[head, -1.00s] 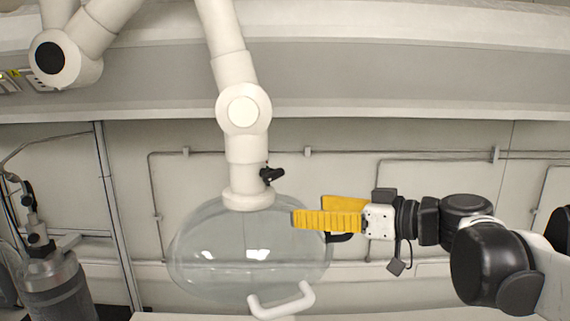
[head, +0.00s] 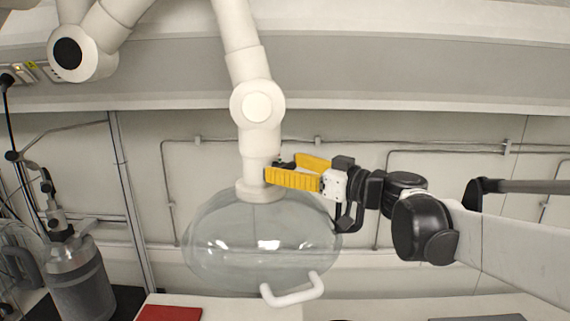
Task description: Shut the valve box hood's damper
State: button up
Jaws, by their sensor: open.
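The hood is a clear dome (head: 235,245) on a white jointed extraction arm (head: 262,140), with a white handle (head: 292,291) at its lower front. The damper's small black knob (head: 285,164) is on the right of the white duct just above the dome; it is now mostly hidden behind my gripper's yellow fingers. My gripper (head: 281,170) comes in from the right, with its two yellow fingers apart. The fingertips are at the knob and close to the duct. I cannot tell whether they touch the knob or whether it lies between them.
A grey metal reactor vessel (head: 82,277) stands at the lower left. A red flat object (head: 169,313) lies on the white bench below the dome. Thin pipes run along the back wall. A second white joint (head: 78,53) hangs at the upper left.

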jog(key=c, duration=1.2)
jog(key=shift+m, duration=0.4)
jog(key=m+b, duration=0.2)
jog(key=m, duration=0.1)
jog(key=shift+f+m, duration=0.1)
jog(key=shift+m, duration=0.2)
jog(key=m+b, duration=0.2)
jog(key=m, duration=0.2)
jog(key=shift+w+d+m, duration=0.1)
jog(key=shift+m, duration=0.2)
jog(key=m+b, duration=0.1)
jog(key=m, duration=0.3)
jog(key=shift+f, duration=0.1)
jog(key=m+b, duration=0.1)
jog(key=m, duration=0.3)
jog(key=shift+m, duration=0.6)
